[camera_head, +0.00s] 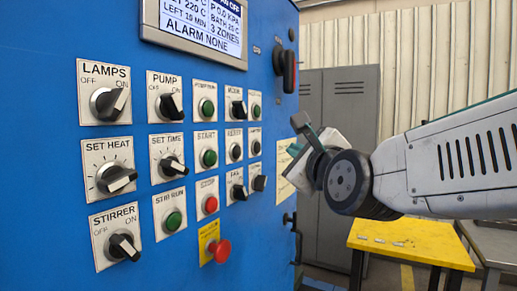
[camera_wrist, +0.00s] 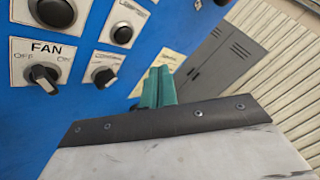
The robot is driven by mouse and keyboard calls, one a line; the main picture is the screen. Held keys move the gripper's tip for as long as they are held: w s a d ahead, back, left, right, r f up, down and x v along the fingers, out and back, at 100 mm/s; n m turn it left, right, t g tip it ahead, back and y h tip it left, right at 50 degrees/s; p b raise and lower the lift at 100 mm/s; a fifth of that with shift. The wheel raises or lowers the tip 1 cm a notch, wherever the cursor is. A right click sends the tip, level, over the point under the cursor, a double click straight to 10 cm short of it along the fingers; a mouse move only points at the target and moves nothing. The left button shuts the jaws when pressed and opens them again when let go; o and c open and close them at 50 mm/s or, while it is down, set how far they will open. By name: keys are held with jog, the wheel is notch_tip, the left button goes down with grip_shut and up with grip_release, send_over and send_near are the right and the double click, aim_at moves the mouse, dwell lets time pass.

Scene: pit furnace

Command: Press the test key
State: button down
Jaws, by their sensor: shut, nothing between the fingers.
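No label reading TEST is legible in either view. A black round button (camera_head: 255,147) sits in the panel's right column, and its small label is too blurred to read. My gripper (camera_head: 302,124) is right of the button columns. Its teal fingers (camera_wrist: 157,86) are shut and empty, pointing toward the panel's right part; I cannot tell whether they touch it.
The blue panel (camera_head: 120,20) carries several closely set knobs and buttons, including the FAN switch (camera_wrist: 43,77) and a red mushroom button (camera_head: 220,250). A black handle (camera_head: 288,70) sticks out at its upper right. A yellow table (camera_head: 410,243) and grey lockers (camera_head: 340,100) stand behind.

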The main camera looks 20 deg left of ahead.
jog(key=shift+w+a, duration=0.15)
jog(key=shift+a, duration=2.4)
jog(key=shift+a, duration=0.4)
jog(key=shift+w+a, duration=0.1)
jog(key=shift+a, duration=0.25)
dwell(0.5)
dwell(0.4)
jog(key=shift+d, duration=0.75)
jog(key=shift+d, duration=0.15)
jog(key=d, duration=0.4)
jog(key=shift+s+d, duration=0.3)
jog(key=shift+d, duration=0.1)
